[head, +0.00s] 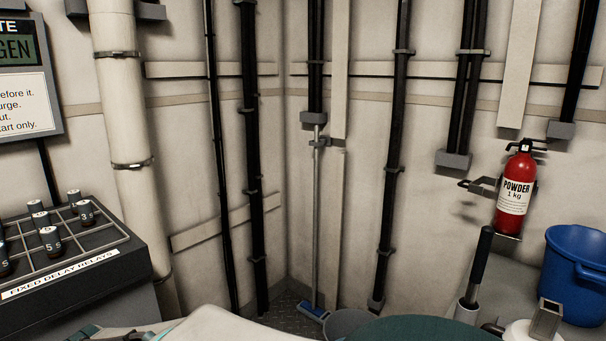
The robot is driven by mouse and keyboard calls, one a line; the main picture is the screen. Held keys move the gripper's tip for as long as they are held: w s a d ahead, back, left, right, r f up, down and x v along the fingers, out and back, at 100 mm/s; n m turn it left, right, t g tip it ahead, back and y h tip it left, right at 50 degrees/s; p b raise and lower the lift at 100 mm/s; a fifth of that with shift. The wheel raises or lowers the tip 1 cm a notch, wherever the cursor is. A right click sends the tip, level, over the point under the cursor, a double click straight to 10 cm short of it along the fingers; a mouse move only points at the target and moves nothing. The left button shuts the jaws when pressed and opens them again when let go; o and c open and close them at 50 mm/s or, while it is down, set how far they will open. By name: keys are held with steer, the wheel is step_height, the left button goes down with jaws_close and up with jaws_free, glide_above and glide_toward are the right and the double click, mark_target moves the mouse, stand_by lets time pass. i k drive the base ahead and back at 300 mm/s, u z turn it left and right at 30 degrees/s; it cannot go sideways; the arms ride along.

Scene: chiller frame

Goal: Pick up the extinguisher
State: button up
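The extinguisher (511,216) is a small red cylinder with a black valve head and handle on top. Its white label reads "POWDER 1 kg". It stands upright against the right wall, resting on a small bracket shelf, with a dark bracket arm reaching out to its left. Nothing covers its front or its handle. My gripper is not recognisable in the head view, so its place relative to the extinguisher cannot be told.
A blue bucket (572,270) stands below and right of the extinguisher. A black-handled tool (479,262) stands upright to its lower left. Dark vertical pipes (391,170) line the wall. A relay box (75,262) with several small cylinders is at left. A blue-footed mop (317,230) leans in the corner.

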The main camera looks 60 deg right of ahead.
mark_target(520, 169)
steer(key=i, duration=0.6)
steer(key=z, duration=2.15)
steer(key=i, duration=0.4)
steer(key=z, duration=0.95)
